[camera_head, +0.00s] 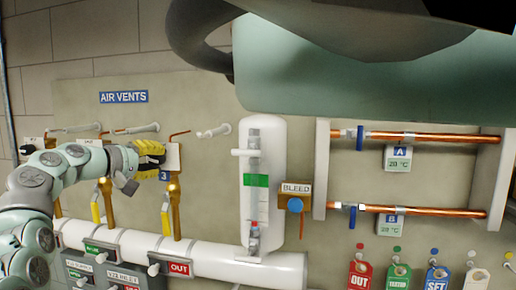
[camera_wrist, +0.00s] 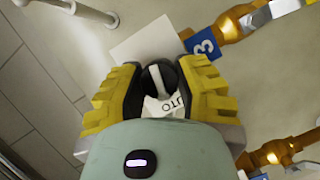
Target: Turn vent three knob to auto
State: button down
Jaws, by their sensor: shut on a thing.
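My gripper (camera_head: 150,160) is at the white plate (camera_head: 174,157) of vent three, under the AIR VENTS sign. In the wrist view its yellow fingers (camera_wrist: 160,90) are shut on the round black knob (camera_wrist: 157,73), one on each side. A pale pointer bar shows on the knob's face. The printed letters "UTO" (camera_wrist: 172,106) show upside down between the fingers, just below the knob. The blue "3" tag (camera_wrist: 205,45) is beside the plate. The rest of the plate's lettering is hidden by the fingers, and the knob is hidden in the head view.
Brass vent pipes with yellow levers (camera_head: 166,215) stand below the vents on a white horizontal pipe (camera_head: 200,255). A white cylinder with a green band (camera_head: 256,180) and the BLEED box (camera_head: 296,194) are to the right. Colored tags (camera_head: 398,277) hang at lower right.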

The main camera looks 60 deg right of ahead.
jog(key=shift+s+f+n+g+h, duration=0.1)
jog(key=shift+n+g+h, duration=0.25)
jog(key=shift+n, duration=0.55)
jog(key=c, duration=0.6)
grip_release()
jog(key=shift+a, duration=0.1)
jog(key=a, duration=1.1)
jog(key=shift+a+r, duration=0.4)
jog(key=shift+r, duration=0.05)
